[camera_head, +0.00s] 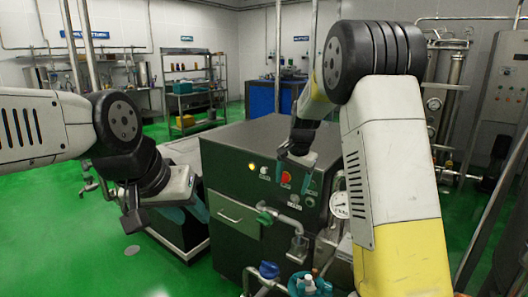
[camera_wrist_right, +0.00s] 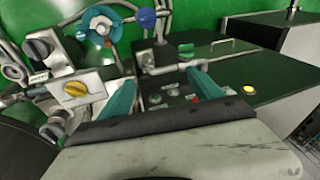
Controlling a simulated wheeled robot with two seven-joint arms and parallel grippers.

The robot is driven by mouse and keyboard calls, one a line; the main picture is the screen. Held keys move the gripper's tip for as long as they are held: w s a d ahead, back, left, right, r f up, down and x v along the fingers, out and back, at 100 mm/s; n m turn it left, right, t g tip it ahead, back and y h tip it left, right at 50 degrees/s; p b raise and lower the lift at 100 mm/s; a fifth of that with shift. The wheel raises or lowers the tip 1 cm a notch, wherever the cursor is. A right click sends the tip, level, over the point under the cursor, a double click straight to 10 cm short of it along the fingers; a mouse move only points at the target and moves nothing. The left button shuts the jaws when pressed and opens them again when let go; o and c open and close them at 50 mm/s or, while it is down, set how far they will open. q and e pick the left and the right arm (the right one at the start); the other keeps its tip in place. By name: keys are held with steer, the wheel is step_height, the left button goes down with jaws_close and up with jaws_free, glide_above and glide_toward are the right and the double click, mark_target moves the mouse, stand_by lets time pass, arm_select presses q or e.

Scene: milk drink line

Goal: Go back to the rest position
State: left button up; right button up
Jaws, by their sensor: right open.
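My right gripper (camera_head: 297,170) hangs in front of the dark machine (camera_head: 250,150), near its front panel. In the right wrist view its two teal fingers (camera_wrist_right: 162,92) are spread apart with nothing between them. My left gripper (camera_head: 188,207) is at the left of the machine, over the floor side. Its teal fingers are partly hidden by its own body, so I cannot tell whether they are open or shut.
The machine's panel has a yellow light (camera_head: 252,166) and a red knob (camera_head: 286,178). Green floor (camera_head: 60,230) lies clear at left.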

steer(key=s+d+r+n+y, duration=0.2)
steer(key=s+d+r, duration=0.1)
steer(key=s+r, duration=0.6)
steer(key=s+d+n+t, duration=0.1)
steer(key=s+n, duration=0.1)
steer(key=s, duration=1)
steer(key=s+d+r+n+t, duration=0.1)
steer(key=s+n+t, duration=0.1)
steer(key=s, duration=0.9)
steer(key=shift+s+r+n+h, duration=0.15)
steer(key=shift+s+n+h, duration=0.25)
